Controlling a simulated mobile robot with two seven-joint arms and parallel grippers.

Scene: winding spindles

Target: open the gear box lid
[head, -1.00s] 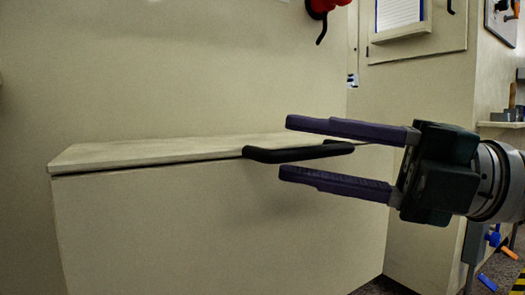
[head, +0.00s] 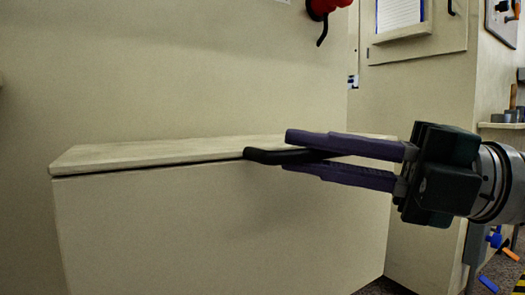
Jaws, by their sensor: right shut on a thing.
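The gear box is a large cream box (head: 200,235) with a flat cream lid (head: 150,153) on top. The lid lies down, with a thin dark gap along its front edge. A black bar handle (head: 268,156) sits at the lid's front edge. My right gripper (head: 287,152) comes in from the right, and its two purple fingers are shut on the handle, one above and one below. The fingers hide the handle's right part. My left gripper is not in view.
A cream wall stands directly behind the box. A red object with a black lever (head: 326,15) hangs on it at the top. A shelf with grey parts (head: 505,118) is at the far right. Blue and orange items (head: 488,283) lie on the floor at lower right.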

